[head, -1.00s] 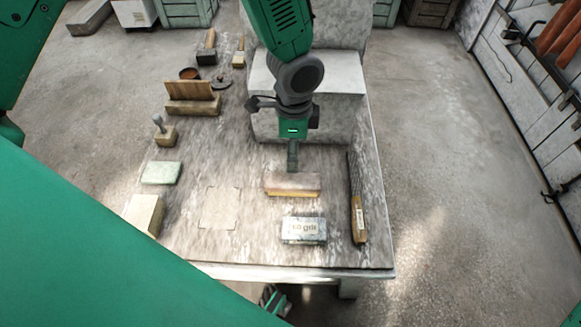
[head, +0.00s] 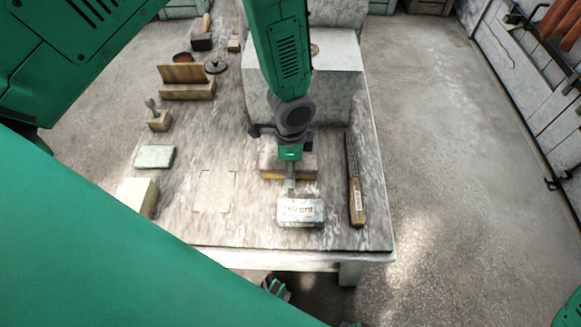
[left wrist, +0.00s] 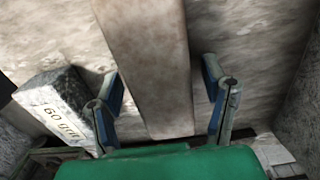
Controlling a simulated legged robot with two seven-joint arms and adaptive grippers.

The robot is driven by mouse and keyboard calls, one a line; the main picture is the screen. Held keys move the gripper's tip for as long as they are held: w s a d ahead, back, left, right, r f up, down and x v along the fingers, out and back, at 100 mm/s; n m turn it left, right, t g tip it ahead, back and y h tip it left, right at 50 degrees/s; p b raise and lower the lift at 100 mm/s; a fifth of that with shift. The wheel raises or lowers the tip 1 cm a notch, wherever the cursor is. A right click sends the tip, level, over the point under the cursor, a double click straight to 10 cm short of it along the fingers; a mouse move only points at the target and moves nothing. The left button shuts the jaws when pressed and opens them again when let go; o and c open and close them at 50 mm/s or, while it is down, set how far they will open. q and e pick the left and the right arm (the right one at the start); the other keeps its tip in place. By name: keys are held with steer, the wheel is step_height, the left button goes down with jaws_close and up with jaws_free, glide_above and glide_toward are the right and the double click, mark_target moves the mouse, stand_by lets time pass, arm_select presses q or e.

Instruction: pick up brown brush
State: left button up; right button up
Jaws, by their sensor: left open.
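In the left wrist view, the brush (left wrist: 148,60) runs lengthwise between the two fingers of my left gripper (left wrist: 163,108). The fingers are open, one on each side, with a visible gap to the brush on both sides. My right gripper cannot be made out.
A grey 60 grit block (head: 301,212) lies just in front of the brush. A wood-handled wire brush (head: 356,200) lies to the right. A pale stone block (head: 335,95) stands behind. A green pad (head: 155,157) and cream block (head: 138,195) lie left; the table between is clear.

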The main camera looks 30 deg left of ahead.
arm_select(q)
steer(key=shift+f, duration=0.1)
steer(key=shift+a, duration=0.45)
steer(key=c, duration=1.4)
arm_select(e)
steer(key=shift+a+r, duration=0.1)
steer(key=shift+a, duration=0.2)
arm_select(q)
steer(key=shift+d, duration=0.1)
